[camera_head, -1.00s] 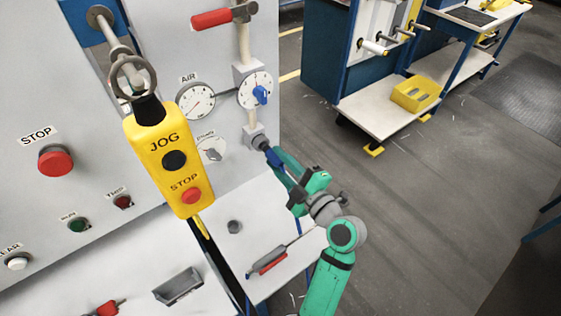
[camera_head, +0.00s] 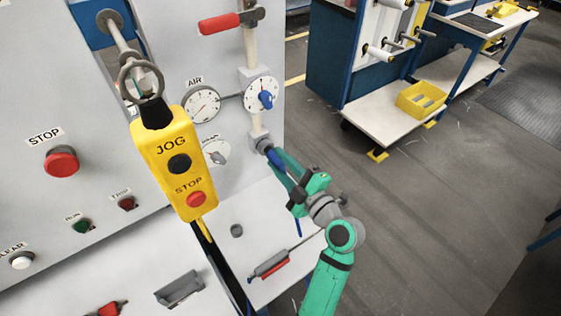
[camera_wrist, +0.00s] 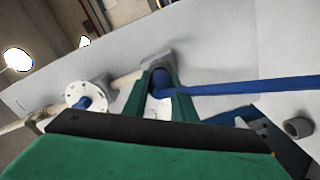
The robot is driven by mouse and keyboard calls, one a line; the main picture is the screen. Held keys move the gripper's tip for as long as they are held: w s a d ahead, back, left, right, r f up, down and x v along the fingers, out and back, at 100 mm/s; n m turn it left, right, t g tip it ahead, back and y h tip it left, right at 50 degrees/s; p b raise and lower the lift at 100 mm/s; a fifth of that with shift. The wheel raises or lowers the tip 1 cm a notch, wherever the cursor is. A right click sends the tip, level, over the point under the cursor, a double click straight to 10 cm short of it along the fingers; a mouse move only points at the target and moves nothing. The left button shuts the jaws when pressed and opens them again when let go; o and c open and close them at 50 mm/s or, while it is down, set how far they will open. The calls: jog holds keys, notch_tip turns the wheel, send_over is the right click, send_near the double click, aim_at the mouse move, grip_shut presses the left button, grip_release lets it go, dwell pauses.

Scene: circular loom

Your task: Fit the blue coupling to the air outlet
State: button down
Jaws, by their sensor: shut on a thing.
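The blue coupling (camera_wrist: 161,78) is between the two green fingers of my gripper (camera_wrist: 165,98) in the wrist view; its blue hose trails off to the right. In the head view my gripper (camera_head: 282,168) is shut on the blue coupling (camera_head: 276,160), right at the grey air outlet (camera_head: 264,147) at the foot of the pale pipe. In the wrist view the grey outlet (camera_wrist: 157,60) is just beyond the fingertips, in line with the coupling. The fingers hide part of the coupling, so I cannot tell whether it is seated or only touching.
The yellow jog pendant (camera_head: 175,160) hangs left of my gripper. The air gauge (camera_head: 202,104) and a dial with a blue knob (camera_head: 262,95) are on the panel above. A red-handled tool (camera_head: 270,265) lies on the lower ledge. Open floor is on the right.

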jog(key=shift+w+a, duration=0.35)
jog(key=shift+w, duration=0.15)
jog(key=c, duration=1.4)
grip_release()
jog(key=shift+w, duration=0.1)
jog(key=shift+o, duration=0.2)
jog(key=v, duration=1.1)
